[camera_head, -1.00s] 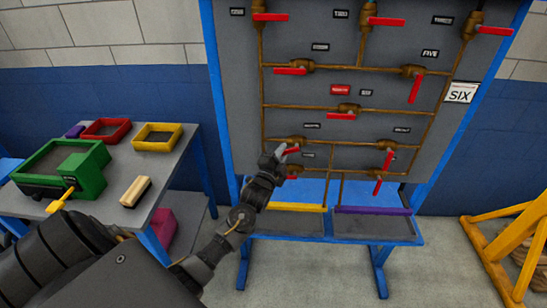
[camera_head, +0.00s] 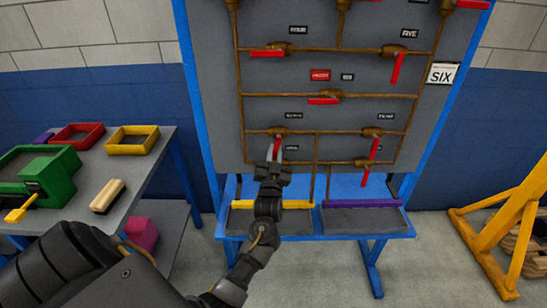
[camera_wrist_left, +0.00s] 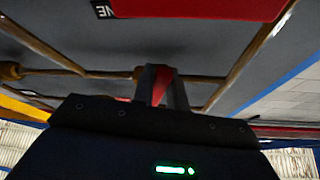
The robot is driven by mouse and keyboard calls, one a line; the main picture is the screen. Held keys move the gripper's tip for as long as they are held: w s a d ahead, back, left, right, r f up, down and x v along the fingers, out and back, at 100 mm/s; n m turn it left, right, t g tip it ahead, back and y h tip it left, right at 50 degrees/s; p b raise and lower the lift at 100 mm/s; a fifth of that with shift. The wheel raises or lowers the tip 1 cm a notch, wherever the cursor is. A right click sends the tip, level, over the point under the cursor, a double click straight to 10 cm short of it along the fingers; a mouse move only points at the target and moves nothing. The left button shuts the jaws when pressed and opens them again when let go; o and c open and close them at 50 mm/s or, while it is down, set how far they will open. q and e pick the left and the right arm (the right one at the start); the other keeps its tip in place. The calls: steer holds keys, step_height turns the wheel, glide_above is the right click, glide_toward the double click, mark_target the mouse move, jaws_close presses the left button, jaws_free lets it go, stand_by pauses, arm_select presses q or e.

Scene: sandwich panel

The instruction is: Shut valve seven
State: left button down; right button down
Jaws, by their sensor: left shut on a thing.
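The panel (camera_head: 205,60) carries brass pipes and red-handled valves. Valve seven (camera_head: 281,132) sits at the lower left on a horizontal pipe, below a small label (camera_head: 293,115) that is hard to read. Its red handle (camera_head: 277,146) points down, nearly straight, across that pipe. My left gripper (camera_head: 275,160) is shut on this handle from below. In the left wrist view a red handle (camera_wrist_left: 160,86) shows between the grey fingers (camera_wrist_left: 160,90). The valve below is hidden behind my gripper in the head view. My right gripper is not in view.
To the right, a valve handle (camera_head: 375,148) hangs down, with another handle (camera_head: 364,178) below it. A yellow-edged tray (camera_head: 270,204) and a purple-edged tray (camera_head: 362,203) lie under the panel. A side table (camera_head: 140,180) stands left; a yellow frame (camera_head: 500,225) stands right.

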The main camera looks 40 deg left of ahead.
arm_select(q)
steer(key=shift+w+d+f+n+g+y+b, duration=0.15)
steer(key=shift+n+g+y+b, duration=0.15)
steer(key=shift+n, duration=0.4)
steer(key=shift+w+d+n+g+y+b, duration=0.1)
steer(key=shift+d+n+g+y+b, duration=0.15)
steer(key=shift+n, duration=0.45)
steer(key=shift+w+d+f+n+g+y+b, duration=0.15)
steer(key=shift+n+y+b, duration=0.15)
steer(key=shift+n, duration=0.4)
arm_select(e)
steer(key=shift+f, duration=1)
arm_select(q)
steer(key=shift+r, duration=0.1)
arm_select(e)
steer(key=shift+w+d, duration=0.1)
arm_select(q)
steer(key=shift+y, duration=0.25)
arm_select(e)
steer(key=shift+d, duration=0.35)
arm_select(q)
steer(key=c, duration=1.4)
jaws_free()
steer(key=shift+w, duration=0.1)
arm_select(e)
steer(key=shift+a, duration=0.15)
